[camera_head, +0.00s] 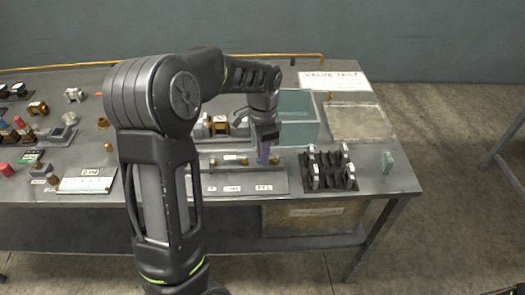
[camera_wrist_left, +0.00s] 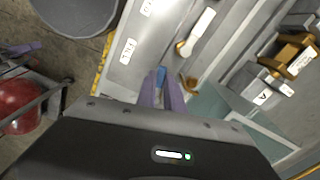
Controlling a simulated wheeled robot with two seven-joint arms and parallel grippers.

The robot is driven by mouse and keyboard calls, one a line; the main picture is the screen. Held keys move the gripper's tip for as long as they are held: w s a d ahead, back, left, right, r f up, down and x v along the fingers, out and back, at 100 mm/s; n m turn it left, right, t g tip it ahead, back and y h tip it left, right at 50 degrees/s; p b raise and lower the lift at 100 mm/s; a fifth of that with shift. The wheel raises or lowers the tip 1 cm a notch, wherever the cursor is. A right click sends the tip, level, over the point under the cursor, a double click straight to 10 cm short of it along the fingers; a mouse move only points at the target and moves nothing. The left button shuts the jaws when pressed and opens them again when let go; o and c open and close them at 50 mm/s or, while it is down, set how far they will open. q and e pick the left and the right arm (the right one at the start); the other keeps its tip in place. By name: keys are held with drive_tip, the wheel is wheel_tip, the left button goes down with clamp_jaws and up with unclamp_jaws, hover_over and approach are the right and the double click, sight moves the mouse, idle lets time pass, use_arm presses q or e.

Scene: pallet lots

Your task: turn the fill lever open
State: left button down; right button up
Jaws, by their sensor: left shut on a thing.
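My left gripper (camera_head: 264,156) reaches down over the valve panel (camera_head: 215,181) on the bench. Its purple fingers (camera_wrist_left: 161,92) are shut on a small blue lever handle, whose tip (camera_wrist_left: 161,74) shows between them in the wrist view. The rest of this lever is hidden by the fingers. A second lever with a white handle (camera_wrist_left: 203,23) and brass pivot is on the same panel. White labels (camera_wrist_left: 128,51) lie along the panel edge; I cannot read them surely. My right gripper is not in view.
A black rack (camera_head: 330,170) with grey pieces stands right of the panel. A teal-walled bin (camera_head: 297,133) and a shallow tray (camera_head: 358,122) are behind. A green piece (camera_head: 388,162) lies near the right edge. Small parts crowd the bench's left side.

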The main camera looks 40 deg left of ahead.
use_arm(q)
drive_tip(key=n, duration=0.1)
drive_tip(key=d+n, duration=0.1)
drive_tip(key=n, duration=0.2)
drive_tip(key=shift+s+d+n, duration=0.2)
drive_tip(key=shift+s+n, duration=0.1)
drive_tip(key=n, duration=0.1)
drive_tip(key=d+n, duration=0.1)
drive_tip(key=n, duration=0.1)
drive_tip(key=shift+d+n, duration=0.1)
drive_tip(key=shift+n, duration=0.2)
drive_tip(key=n, duration=0.1)
drive_tip(key=d+n, duration=0.1)
drive_tip(key=n, duration=0.1)
drive_tip(key=shift+w+d+n, duration=0.1)
drive_tip(key=shift+n, duration=0.2)
drive_tip(key=shift+w+d+n, duration=0.15)
drive_tip(key=shift+d+n, duration=0.05)
drive_tip(key=shift+n, duration=0.6)
drive_tip(key=shift+w+d+n, duration=0.1)
drive_tip(key=shift+d+n, duration=0.1)
drive_tip(key=shift+n, duration=0.6)
drive_tip(key=c, duration=1.7)
unclamp_jaws()
drive_tip(key=shift+c, duration=0.2)
wheel_tip(320, 180, up, 8)
drive_tip(key=b, duration=0.1)
